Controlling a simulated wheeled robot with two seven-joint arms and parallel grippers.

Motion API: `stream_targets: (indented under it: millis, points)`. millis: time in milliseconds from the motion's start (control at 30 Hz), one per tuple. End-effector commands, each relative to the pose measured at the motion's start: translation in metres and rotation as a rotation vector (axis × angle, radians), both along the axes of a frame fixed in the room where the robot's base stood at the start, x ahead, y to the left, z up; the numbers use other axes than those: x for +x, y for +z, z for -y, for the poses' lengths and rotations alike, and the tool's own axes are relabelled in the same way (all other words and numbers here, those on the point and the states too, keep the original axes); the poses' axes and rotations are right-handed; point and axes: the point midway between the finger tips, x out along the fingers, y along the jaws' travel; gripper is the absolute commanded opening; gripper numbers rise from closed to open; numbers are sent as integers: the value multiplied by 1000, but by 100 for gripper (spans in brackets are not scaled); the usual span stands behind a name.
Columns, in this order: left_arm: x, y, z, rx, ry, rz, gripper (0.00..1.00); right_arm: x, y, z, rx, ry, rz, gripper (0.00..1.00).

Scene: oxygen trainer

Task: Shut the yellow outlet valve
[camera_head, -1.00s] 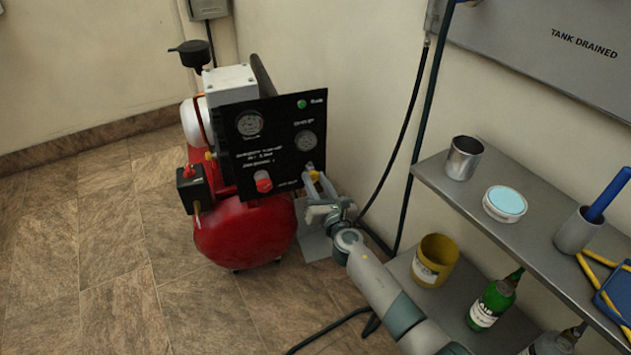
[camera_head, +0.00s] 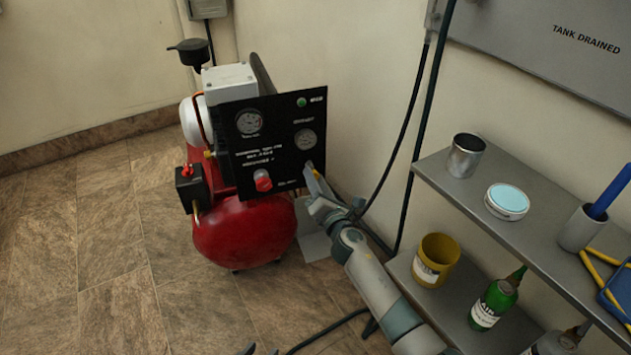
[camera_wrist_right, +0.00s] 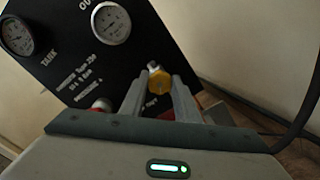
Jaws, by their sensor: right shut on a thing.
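The yellow outlet valve (camera_wrist_right: 159,82) sits between the two fingers of my right gripper (camera_wrist_right: 160,92) in the right wrist view, at the lower part of the black panel. In the head view, my right gripper (camera_head: 313,175) is at the panel's lower right corner, shut on the valve. A little of the yellow valve (camera_head: 317,176) shows there; the fingers and wrist hide most of it. The handle's exact angle is hard to tell. Only dark tips of my left gripper (camera_head: 260,350) show at the bottom edge; their opening is unclear.
The black panel (camera_head: 280,145) carries two gauges and a red knob (camera_head: 263,181), left of the valve. The red tank (camera_head: 245,232) stands below. A metal shelf (camera_head: 462,198) with cans and bottles is close on the right. Open floor lies left.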

Motion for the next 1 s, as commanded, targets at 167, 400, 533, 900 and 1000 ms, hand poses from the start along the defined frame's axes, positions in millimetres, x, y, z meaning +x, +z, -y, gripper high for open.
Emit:
stream_targets:
  millis: [167,400,533,900,1000]
  points:
    - [4,4,2,-7,1,30,31,0,-2,0,159,0,-53,6]
    - [5,6,2,-9,0,41,31,0,-2,0,377,0,-124,6]
    - [4,6,2,-8,0,34,31,0,-2,1,494,-1,-163,6]
    - [-8,-9,-7,19,4,-69,31,-1,-3,1,828,-2,-271,6]
    - [-13,-14,-9,29,3,-109,31,-1,-3,0,919,-1,-301,6]
